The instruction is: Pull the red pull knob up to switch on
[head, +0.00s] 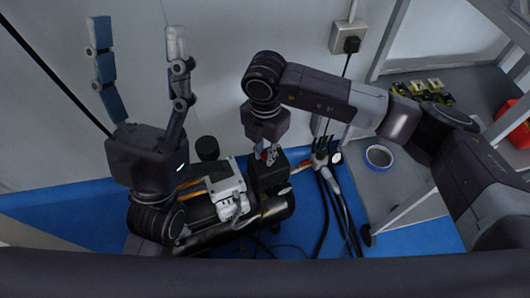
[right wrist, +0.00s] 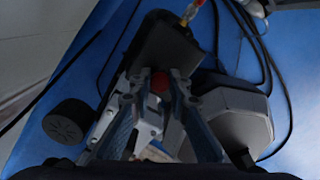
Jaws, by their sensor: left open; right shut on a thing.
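The red pull knob (right wrist: 159,82) sits on top of a black switch box (right wrist: 160,45) in the right wrist view. In the head view the box (head: 270,178) stands on a black compressor, and only a trace of red shows at my right fingertips. My right gripper (head: 268,156) points down over the box and is shut on the red knob. In the right wrist view its fingers (right wrist: 160,90) lie on both sides of the knob. My left gripper (head: 137,28) is open and empty, fingers pointing up, left of the compressor. How far the knob is raised cannot be told.
The compressor's black tank (head: 270,212) lies on a blue floor (head: 60,210). A black round cap (head: 207,148) stands beside it. Hoses and cables (head: 328,200) run to its right. A grey shelf with blue tape (head: 379,157) is further right. A wall socket (head: 347,40) is behind.

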